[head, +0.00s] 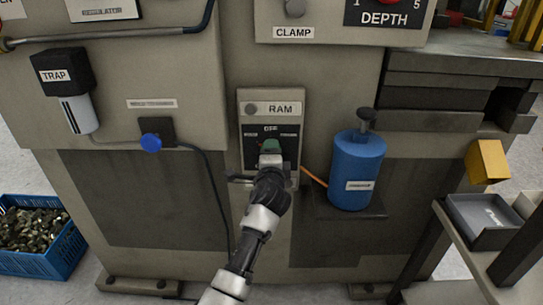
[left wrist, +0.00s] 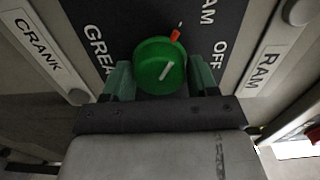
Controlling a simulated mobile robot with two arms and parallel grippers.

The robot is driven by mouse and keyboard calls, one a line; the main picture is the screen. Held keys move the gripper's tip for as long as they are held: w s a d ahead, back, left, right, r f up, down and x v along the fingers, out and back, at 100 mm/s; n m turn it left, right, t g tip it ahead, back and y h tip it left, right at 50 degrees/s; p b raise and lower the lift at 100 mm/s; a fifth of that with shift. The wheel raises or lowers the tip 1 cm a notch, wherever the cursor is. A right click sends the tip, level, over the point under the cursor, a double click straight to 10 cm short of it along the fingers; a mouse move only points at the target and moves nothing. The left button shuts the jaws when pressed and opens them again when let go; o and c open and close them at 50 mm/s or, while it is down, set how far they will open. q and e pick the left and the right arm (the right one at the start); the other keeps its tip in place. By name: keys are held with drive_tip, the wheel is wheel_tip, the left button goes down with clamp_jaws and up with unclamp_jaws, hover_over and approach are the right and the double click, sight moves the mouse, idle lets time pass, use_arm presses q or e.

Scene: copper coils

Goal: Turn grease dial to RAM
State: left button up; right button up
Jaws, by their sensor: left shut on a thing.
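The green dial (left wrist: 152,72) is round, with a white line on its face slanting to the upper right and an orange mark at its upper edge. It sits on a black label plate (left wrist: 217,22) that reads OFF, RAM and part of a word starting GREA. My left gripper (left wrist: 161,76) has a finger on each side of the dial and is shut on it. In the head view the dial (head: 270,145) is mostly hidden behind my left gripper (head: 270,154), on the panel with the RAM sign (head: 280,107). My right gripper is not in view.
A blue bottle (head: 358,170) stands on a ledge right of the panel. A TRAP unit (head: 63,72) and a blue knob (head: 151,143) are to the left. A blue crate (head: 45,262) stands on the floor at left, and a cart with a tray (head: 460,222) at right.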

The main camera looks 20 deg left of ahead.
use_arm(q)
drive_tip(key=shift+f, duration=0.1)
drive_tip(key=o, duration=0.9)
drive_tip(key=p+v, duration=0.1)
drive_tip(key=v, duration=1)
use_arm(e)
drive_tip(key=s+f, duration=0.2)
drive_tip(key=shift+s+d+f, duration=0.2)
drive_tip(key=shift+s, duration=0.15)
use_arm(q)
drive_tip(key=shift+w, duration=0.1)
